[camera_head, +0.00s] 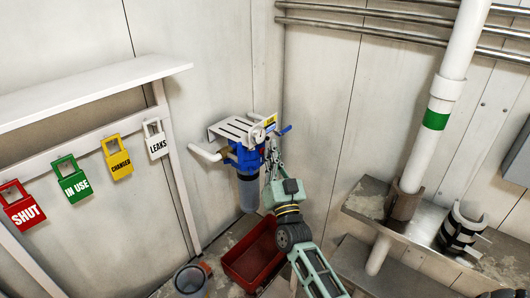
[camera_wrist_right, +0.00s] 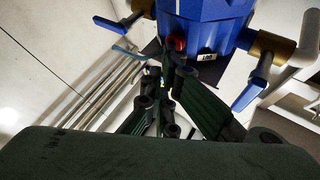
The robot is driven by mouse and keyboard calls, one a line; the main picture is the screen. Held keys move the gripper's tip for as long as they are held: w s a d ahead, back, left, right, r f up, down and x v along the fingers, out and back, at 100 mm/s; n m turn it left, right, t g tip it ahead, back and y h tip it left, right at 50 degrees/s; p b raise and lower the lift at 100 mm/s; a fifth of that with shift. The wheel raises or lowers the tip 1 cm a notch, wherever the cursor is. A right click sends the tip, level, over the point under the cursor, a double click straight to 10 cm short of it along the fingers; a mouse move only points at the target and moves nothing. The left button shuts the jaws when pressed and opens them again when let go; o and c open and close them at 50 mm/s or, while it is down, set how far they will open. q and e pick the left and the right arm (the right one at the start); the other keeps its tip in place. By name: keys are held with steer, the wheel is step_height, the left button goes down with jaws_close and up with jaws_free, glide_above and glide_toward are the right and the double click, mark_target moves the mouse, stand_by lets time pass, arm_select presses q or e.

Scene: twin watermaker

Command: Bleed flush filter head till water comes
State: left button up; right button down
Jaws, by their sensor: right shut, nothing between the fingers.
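The blue filter head (camera_head: 246,157) hangs under a white slotted bracket (camera_head: 236,130) in the corner, with a greyish bowl (camera_head: 248,194) below. In the right wrist view the filter head (camera_wrist_right: 207,25) fills the upper middle, with a small red knob (camera_wrist_right: 178,43) and a white label that appears upside down. Blue valve levers stand at its left (camera_wrist_right: 110,26) and right (camera_wrist_right: 249,94). My right gripper (camera_head: 271,151) is at the right side of the head, shut and empty. Its fingertips (camera_wrist_right: 165,72) are close to the red knob; I cannot tell if they touch. No water shows.
A red bin (camera_head: 253,255) and a grey bucket (camera_head: 190,280) stand on the floor below. A metal shelf (camera_head: 420,228) and white pipe (camera_head: 446,100) are at right.

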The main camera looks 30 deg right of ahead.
steer(key=shift+s+d+p, duration=0.3)
steer(key=shift+s+p, duration=0.05)
steer(key=shift+s, duration=0.45)
steer(key=s, duration=0.1)
steer(key=s+d+p, duration=0.1)
steer(key=s, duration=0.1)
steer(key=s+d, duration=0.1)
steer(key=shift+s+p, duration=0.3)
steer(key=shift+p, duration=0.1)
